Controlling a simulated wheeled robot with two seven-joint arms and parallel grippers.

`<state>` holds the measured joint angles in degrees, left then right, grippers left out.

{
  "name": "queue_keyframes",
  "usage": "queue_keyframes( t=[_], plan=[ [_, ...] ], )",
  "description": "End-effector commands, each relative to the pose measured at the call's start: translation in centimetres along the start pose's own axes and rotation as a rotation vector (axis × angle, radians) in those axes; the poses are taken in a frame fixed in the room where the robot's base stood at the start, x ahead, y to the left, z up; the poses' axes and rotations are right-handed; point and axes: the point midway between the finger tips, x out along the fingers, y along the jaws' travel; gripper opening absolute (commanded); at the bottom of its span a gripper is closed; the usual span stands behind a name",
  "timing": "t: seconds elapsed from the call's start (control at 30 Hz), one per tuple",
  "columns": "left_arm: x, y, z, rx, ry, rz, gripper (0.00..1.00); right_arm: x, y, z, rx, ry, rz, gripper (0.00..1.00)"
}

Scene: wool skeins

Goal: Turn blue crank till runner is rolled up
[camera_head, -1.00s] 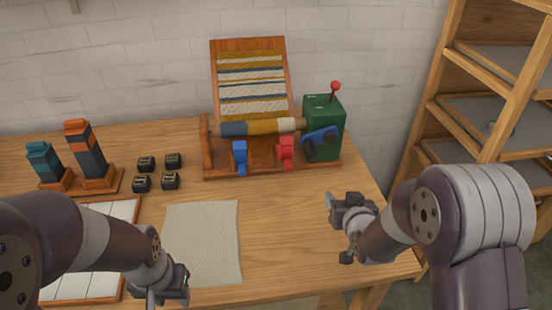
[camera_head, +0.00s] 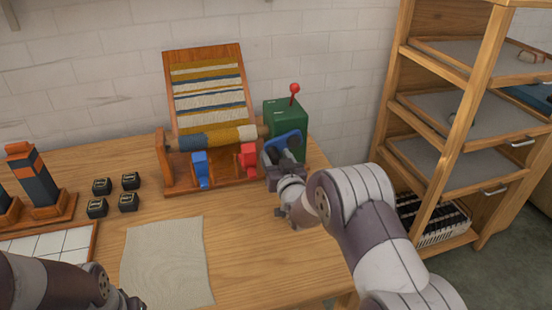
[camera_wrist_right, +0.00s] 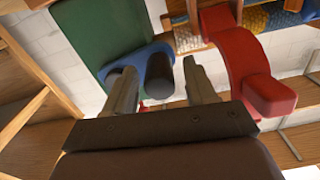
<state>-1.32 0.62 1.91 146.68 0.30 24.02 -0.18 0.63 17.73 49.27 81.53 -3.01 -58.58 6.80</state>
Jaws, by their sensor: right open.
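The blue crank (camera_head: 291,138) is on the side of the green box (camera_head: 283,115) at the right end of the wooden stand. In the right wrist view the crank (camera_wrist_right: 155,50) has a dark round handle (camera_wrist_right: 158,80). My right gripper (camera_head: 272,152) is at the crank. Its open fingers (camera_wrist_right: 160,88) stand on either side of the handle; contact is unclear. The striped runner (camera_head: 210,92) lies on the sloped board, with blue, ochre and cream cloth around the roller (camera_head: 218,138) below. My left gripper (camera_head: 130,301) is at the bottom edge, its jaws unclear.
A blue clamp (camera_head: 200,168) and a red clamp (camera_head: 249,158) stand before the roller. A red-knobbed lever (camera_head: 294,92) rises from the green box. Several black blocks (camera_head: 128,201) and a pale cloth (camera_head: 165,262) lie left. A wooden shelf (camera_head: 440,135) stands right.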

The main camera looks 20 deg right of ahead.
Motion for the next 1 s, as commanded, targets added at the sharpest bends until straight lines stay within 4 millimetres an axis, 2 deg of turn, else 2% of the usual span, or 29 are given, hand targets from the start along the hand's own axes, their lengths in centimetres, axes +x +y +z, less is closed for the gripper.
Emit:
queue_keyframes(
  t=[0.27, 0.43, 0.47, 1.0],
  plan=[
    [0.00, 0.00, 0.00, 0.000, 0.000, 0.000, 0.43, 0.22, -0.01, 0.01, 0.000, 0.000, 0.000, 0.56],
    [0.00, 0.00, 0.00, 0.000, 0.000, 0.000, 0.43, 0.20, -0.02, 0.01, 0.000, 0.000, 0.000, 0.04],
    [0.00, 0.00, 0.00, 0.000, 0.000, 0.000, 0.43, 0.20, -0.02, 0.01, 0.000, 0.000, 0.000, 0.00],
    [0.17, 0.00, 0.02, 0.000, 0.000, 0.000, 0.43, 0.57, -0.02, 0.04, 0.011, -0.001, -0.001, 0.00]
  ],
)
